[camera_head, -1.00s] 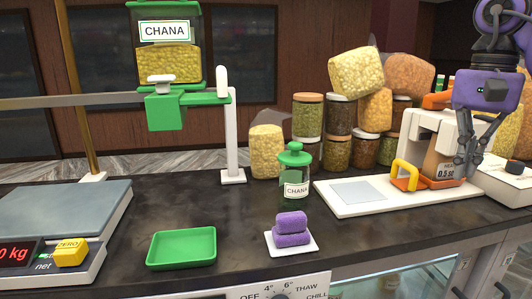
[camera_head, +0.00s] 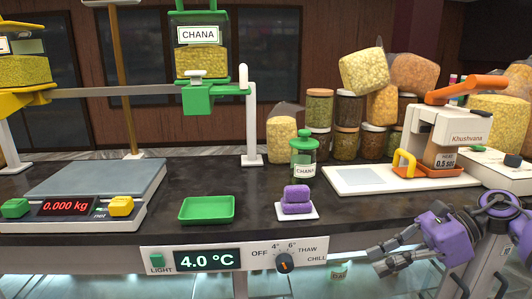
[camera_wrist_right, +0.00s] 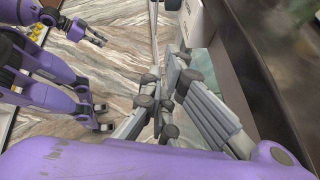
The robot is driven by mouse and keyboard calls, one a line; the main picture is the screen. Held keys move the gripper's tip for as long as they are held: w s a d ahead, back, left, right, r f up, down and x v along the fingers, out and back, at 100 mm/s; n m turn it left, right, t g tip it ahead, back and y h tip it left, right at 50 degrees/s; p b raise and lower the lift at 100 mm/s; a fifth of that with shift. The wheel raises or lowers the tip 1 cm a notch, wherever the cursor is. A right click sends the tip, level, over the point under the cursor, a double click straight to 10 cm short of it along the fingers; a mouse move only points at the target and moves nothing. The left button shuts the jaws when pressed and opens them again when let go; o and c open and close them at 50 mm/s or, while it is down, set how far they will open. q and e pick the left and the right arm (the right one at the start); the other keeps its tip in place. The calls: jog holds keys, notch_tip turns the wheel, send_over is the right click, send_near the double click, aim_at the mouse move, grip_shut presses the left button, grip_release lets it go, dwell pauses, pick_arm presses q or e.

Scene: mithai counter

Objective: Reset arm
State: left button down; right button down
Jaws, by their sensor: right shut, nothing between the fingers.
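My right gripper (camera_head: 376,262) is at the lower right of the head view, in front of and below the counter edge. Its fingers point left, and it is shut and empty. In the right wrist view, the right gripper's fingers (camera_wrist_right: 155,98) show in the middle above the marbled floor, close to the counter side. My left gripper is not in the head view. Another purple arm of mine with a dark gripper (camera_wrist_right: 86,33) shows at the upper left of the right wrist view, too small to judge its opening.
Jars and bags fill the back. The control panel (camera_head: 225,258) is on the counter front.

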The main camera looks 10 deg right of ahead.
jog(key=s+a+f+m+t+h, duration=0.1)
jog(key=a+f+m+t+h, duration=0.15)
jog(key=f+m+t, duration=0.75)
jog(key=s+a+f+m+t+h, duration=0.1)
jog(key=f+m+t+h, duration=0.2)
jog(key=f+m, duration=1.2)
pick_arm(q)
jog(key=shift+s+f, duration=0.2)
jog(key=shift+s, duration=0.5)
pick_arm(e)
jog(key=s+a+f+m+g+h, duration=0.2)
jog(key=s+a+f+m, duration=0.3)
jog(key=s+f+m, duration=0.3)
jog(key=s+a+f+m+g+h, duration=0.3)
jog(key=s+f+m, duration=0.6)
jog(key=m, duration=0.7)
jog(key=a+g, duration=0.2)
jog(key=a, duration=0.1)
jog(key=shift+s+a+h, duration=0.15)
jog(key=shift+s+h, duration=0.15)
jog(key=shift+h, duration=0.05)
